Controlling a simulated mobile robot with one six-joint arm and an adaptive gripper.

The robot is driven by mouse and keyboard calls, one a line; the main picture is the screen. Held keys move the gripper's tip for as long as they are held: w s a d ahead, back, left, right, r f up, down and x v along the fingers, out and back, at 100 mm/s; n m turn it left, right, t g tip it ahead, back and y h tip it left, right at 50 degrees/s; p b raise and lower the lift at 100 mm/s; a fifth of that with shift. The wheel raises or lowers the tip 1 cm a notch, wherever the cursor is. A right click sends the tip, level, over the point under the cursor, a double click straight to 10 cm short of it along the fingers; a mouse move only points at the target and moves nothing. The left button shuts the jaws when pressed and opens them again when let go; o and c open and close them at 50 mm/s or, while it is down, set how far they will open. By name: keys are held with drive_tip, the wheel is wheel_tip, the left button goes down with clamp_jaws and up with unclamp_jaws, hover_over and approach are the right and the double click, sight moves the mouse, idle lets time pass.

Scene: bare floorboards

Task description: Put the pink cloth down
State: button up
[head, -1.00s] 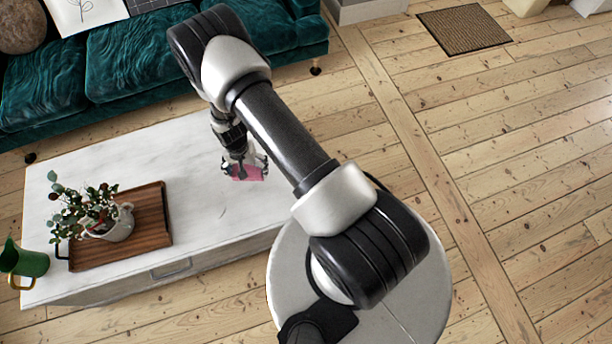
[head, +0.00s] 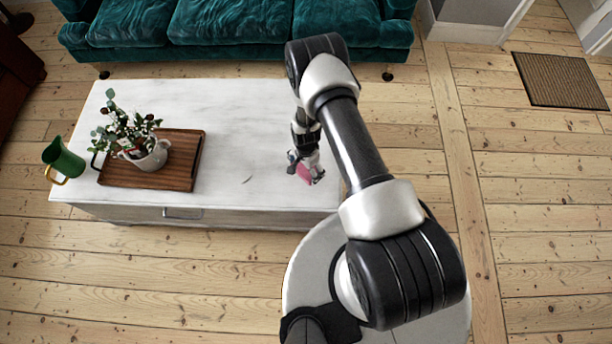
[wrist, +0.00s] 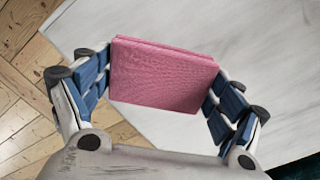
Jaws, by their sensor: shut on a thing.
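The pink cloth (wrist: 160,76) is a folded, flat rectangle with a textured surface. It sits between the two fingers of my gripper (wrist: 158,88), which is shut on it at its left and right edges in the wrist view. In the head view my gripper (head: 305,170) is over the right end of the white marble-topped table (head: 235,120), with the cloth (head: 305,173) showing pink at its tip. I cannot tell whether the cloth touches the tabletop.
A wooden tray (head: 186,178) with a potted plant (head: 150,156) stands on the table's left part. A green jug (head: 64,160) is at the left edge. The tabletop between tray and gripper is clear. A teal sofa (head: 225,25) stands behind.

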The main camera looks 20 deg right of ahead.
sight(306, 175)
drive_tip(key=shift+f+b, duration=0.8)
drive_tip(key=shift+f, duration=1.95)
drive_tip(key=shift+f, duration=0.1)
drive_tip(key=o, duration=0.8)
drive_tip(key=shift+o, duration=0.2)
